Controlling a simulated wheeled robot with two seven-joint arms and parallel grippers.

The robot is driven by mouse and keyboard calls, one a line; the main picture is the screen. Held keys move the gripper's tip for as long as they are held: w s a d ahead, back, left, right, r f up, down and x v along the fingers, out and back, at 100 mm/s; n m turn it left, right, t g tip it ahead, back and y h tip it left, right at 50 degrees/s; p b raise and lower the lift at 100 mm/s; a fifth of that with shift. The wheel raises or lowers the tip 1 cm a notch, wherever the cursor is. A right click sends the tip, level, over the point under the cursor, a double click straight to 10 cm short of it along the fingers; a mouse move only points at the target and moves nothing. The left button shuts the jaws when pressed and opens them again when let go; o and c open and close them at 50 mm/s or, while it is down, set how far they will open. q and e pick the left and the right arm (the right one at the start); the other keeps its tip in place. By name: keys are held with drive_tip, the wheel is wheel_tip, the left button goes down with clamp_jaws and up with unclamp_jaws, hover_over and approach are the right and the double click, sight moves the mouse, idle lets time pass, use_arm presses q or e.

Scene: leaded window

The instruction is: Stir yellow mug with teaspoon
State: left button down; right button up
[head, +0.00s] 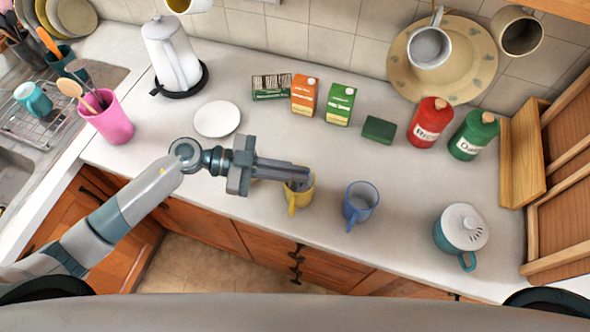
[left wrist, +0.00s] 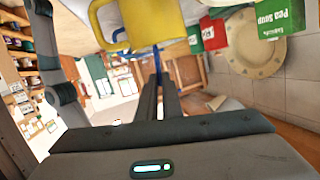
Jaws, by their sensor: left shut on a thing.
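The yellow mug (head: 293,201) stands upright near the counter's front edge, handle toward the front; it also fills the top of the left wrist view (left wrist: 150,22). My left gripper (head: 303,172) reaches in from the left, its fingers over the mug's rim. It is shut on a thin bluish piece, which I take for the teaspoon (left wrist: 157,62), seen at the fingertips in the left wrist view. The teaspoon is mostly hidden by the fingers and mug; I cannot tell how deep it sits. My right gripper is not in view.
A blue mug (head: 361,204) stands just right of the yellow mug. A white plate (head: 217,118), cartons (head: 340,105) and canisters (head: 430,122) stand farther back. The counter between is clear.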

use_arm(q)
drive_tip(key=shift+r, duration=0.2)
wheel_tip(320, 180, up, 8)
drive_tip(key=s+d, duration=0.1)
drive_tip(key=shift+s+r, duration=0.2)
idle(1.2)
drive_tip(key=shift+d, duration=0.1)
idle(0.9)
wheel_tip(320, 180, up, 5)
idle(0.8)
